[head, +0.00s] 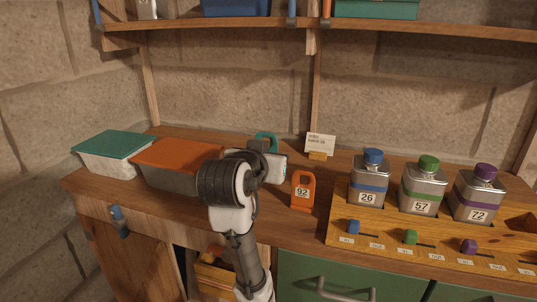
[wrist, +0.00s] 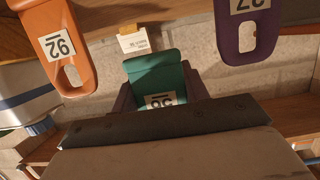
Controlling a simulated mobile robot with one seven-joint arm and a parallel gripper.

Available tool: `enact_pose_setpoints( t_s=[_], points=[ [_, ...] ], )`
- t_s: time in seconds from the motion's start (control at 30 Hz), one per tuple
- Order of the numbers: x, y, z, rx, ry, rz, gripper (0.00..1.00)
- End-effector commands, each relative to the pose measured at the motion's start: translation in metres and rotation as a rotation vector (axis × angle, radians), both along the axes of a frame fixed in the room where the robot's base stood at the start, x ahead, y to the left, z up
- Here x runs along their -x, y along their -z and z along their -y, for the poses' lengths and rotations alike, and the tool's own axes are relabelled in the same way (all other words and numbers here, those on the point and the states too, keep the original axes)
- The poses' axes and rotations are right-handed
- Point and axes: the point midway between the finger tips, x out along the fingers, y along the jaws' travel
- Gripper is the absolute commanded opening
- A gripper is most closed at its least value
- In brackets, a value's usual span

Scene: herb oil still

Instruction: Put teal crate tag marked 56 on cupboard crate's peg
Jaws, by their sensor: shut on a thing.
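My gripper (head: 268,160) is over the back of the worktop, shut on the teal tag (wrist: 155,75). In the wrist view the tag stands between my fingers, its white label partly hidden by the gripper's edge, so the number is not fully readable. In the head view only the teal tag's loop (head: 266,136) shows behind my gripper. An orange tag marked 92 (head: 302,190) stands on the worktop to the right. A purple tag (wrist: 245,30) is on the other side in the wrist view. A wooden crate (head: 215,280) shows partly in the lower cupboard opening; my arm covers some of it, and no peg is clear.
Bins with a teal lid (head: 112,144) and an orange lid (head: 180,153) stand at the left. Metal bottles marked 26 (head: 368,182), 57 (head: 422,188) and 72 (head: 477,197) stand at the right. A small card (head: 320,143) is at the back. A shelf (head: 220,24) runs above.

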Motion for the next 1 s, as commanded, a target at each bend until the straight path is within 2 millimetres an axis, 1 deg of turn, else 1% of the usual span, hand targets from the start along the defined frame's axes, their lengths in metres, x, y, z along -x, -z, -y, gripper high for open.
enact_pose_setpoints(
  t_s=[0.03, 0.3, 0.8, 1.0],
  points=[
    [0.0, 0.005, 0.0, 0.0, 0.0, 0.0, 0.23],
    [0.0, 0.021, 0.0, 0.0, 0.0, 0.0, 0.23],
    [0.0, 0.051, 0.0, 0.0, 0.0, 0.0, 0.23],
    [0.0, 0.06, 0.0, -0.001, 0.0, 0.001, 0.23]
  ],
)
